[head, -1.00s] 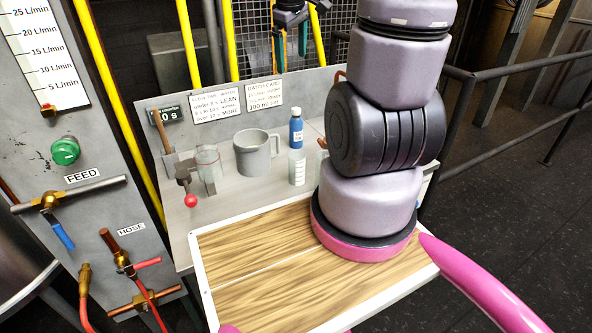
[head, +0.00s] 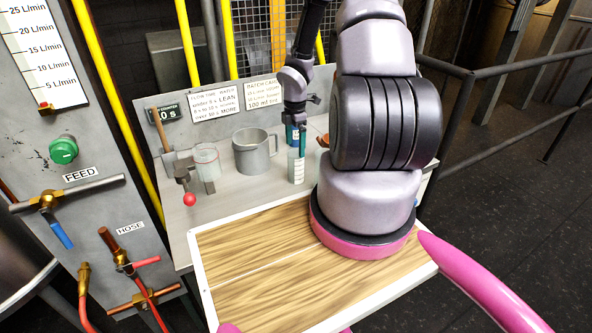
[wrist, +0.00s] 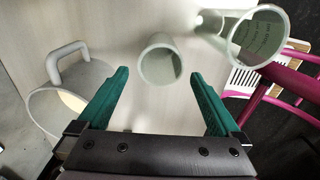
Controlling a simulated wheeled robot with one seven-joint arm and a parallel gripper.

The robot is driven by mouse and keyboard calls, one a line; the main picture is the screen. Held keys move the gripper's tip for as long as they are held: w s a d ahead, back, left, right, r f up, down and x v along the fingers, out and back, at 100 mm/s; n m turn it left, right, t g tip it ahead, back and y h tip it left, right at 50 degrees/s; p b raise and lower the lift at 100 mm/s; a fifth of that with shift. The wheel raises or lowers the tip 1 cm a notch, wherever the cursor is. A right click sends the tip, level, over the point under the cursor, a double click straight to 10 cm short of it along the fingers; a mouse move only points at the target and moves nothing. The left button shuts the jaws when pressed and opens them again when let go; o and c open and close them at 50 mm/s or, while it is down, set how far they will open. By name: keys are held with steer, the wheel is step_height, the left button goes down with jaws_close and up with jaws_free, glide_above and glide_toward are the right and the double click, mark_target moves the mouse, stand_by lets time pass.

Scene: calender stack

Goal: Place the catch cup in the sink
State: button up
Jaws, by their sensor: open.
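A pale open cylinder (wrist: 160,60) shows beyond and between the fingertips, with no visible contact. A handled grey mug (wrist: 70,95) lies left of the fingers; it also shows in the head view (head: 257,153). A marked pale cup (wrist: 258,38) is at upper right. I cannot tell which vessel is the catch cup. No sink is clearly identifiable; my arm hides part of the bench.
A clear beaker (head: 206,162) and a red-knobbed lever (head: 188,185) stand left of the mug. Two cards (head: 214,103) lean at the back. A wooden board (head: 255,260) lies in front.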

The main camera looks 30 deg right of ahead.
mark_target(296, 162)
step_height(296, 162, down, 8)
steer(key=shift+d+f, duration=0.1)
stand_by(0.4)
steer(key=c, duration=1.4)
